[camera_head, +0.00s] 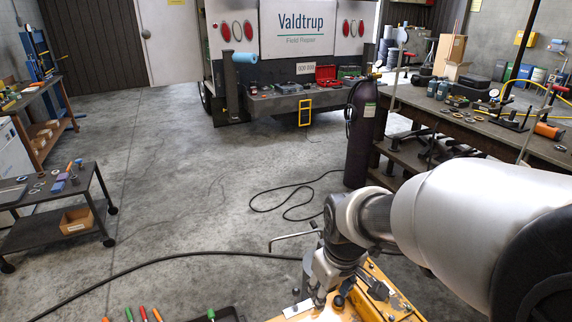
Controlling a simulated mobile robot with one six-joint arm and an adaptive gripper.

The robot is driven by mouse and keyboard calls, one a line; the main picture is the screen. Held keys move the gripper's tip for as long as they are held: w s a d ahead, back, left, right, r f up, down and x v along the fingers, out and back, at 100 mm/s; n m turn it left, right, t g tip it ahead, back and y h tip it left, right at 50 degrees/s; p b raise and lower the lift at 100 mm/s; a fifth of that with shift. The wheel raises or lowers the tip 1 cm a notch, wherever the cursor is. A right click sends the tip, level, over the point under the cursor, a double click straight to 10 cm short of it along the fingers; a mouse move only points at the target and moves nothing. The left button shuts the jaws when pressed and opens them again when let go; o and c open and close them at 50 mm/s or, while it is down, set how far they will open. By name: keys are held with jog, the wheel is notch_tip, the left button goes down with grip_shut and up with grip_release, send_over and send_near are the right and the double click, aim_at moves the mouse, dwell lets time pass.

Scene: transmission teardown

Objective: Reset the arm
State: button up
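My arm reaches in from the right edge and bends down at the wrist near the bottom middle of the head view. My gripper (320,298) points down, low in the picture, over or beside a yellow machine part (375,300). Its fingers are small and partly merged with dark and metal parts around them, so I cannot tell whether they are open or hold anything. The lower part of the yellow piece is cut off by the frame.
A dark cart (60,232) stands at left. A tool tray (215,317) with coloured handles is at the bottom edge. A dark gas cylinder (361,135) stands by the right workbench (470,122). A black hose (165,258) crosses the floor. Open floor lies ahead, before the truck (300,30).

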jog(key=s+d+r+m+t, duration=0.1)
jog(key=s+d+r+m, duration=0.1)
jog(key=s, duration=0.7)
jog(key=s+d+r+m+t, duration=0.1)
jog(key=s+d+r+m, duration=0.2)
jog(key=s+r, duration=0.4)
jog(key=shift+s+r+m, duration=0.15)
jog(key=shift+s+m, duration=0.25)
jog(key=shift+s, duration=0.45)
